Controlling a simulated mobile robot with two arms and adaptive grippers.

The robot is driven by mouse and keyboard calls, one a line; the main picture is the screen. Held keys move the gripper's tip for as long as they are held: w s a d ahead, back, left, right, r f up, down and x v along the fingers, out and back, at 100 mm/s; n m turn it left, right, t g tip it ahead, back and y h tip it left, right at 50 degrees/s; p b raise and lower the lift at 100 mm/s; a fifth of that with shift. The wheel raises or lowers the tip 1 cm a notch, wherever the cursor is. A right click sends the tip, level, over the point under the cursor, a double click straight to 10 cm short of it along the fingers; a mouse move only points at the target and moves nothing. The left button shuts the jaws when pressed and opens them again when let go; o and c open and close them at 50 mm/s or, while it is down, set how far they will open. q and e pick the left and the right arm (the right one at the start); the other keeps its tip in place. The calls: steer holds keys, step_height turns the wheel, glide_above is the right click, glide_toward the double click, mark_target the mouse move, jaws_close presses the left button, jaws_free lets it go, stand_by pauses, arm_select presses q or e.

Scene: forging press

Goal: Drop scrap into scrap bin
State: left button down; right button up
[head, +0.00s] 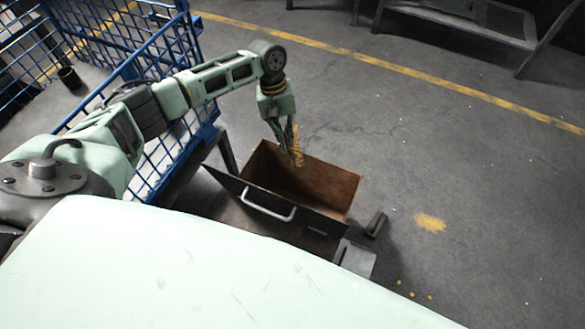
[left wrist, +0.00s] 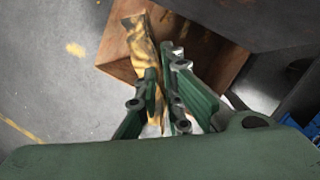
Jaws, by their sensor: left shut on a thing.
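My left gripper (head: 290,145) is shut on a piece of yellowish-brown scrap (head: 298,148). The scrap also shows in the left wrist view (left wrist: 143,55), long and thin with dark patches, between the green fingers (left wrist: 165,85). In the head view the gripper points down and holds the scrap over the back part of the scrap bin (head: 327,180). The bin is an open, rusty brown box with a dark front wall and a pale handle. Its brown interior (left wrist: 115,52) lies behind the scrap in the left wrist view. My right gripper is not in view.
A blue wire cage (head: 185,75) stands left of the bin, under and beside my left arm. A small grey block (head: 376,224) lies on the floor right of the bin. A metal table frame (head: 460,12) stands at the top right.

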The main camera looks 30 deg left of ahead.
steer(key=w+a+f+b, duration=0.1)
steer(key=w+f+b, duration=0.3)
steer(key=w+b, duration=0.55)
arm_select(q)
step_height(320, 180, down, 18)
steer(key=b, duration=1)
steer(key=shift+w+f, duration=0.15)
steer(key=shift+f, duration=0.1)
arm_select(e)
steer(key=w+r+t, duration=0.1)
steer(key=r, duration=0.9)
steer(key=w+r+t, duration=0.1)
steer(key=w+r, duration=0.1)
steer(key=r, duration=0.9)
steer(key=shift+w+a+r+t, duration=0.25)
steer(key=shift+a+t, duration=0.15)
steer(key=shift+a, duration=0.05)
arm_select(q)
steer(key=c, duration=1.8)
jaws_free()
steer(key=v, duration=1.2)
steer(key=shift+a, duration=0.1)
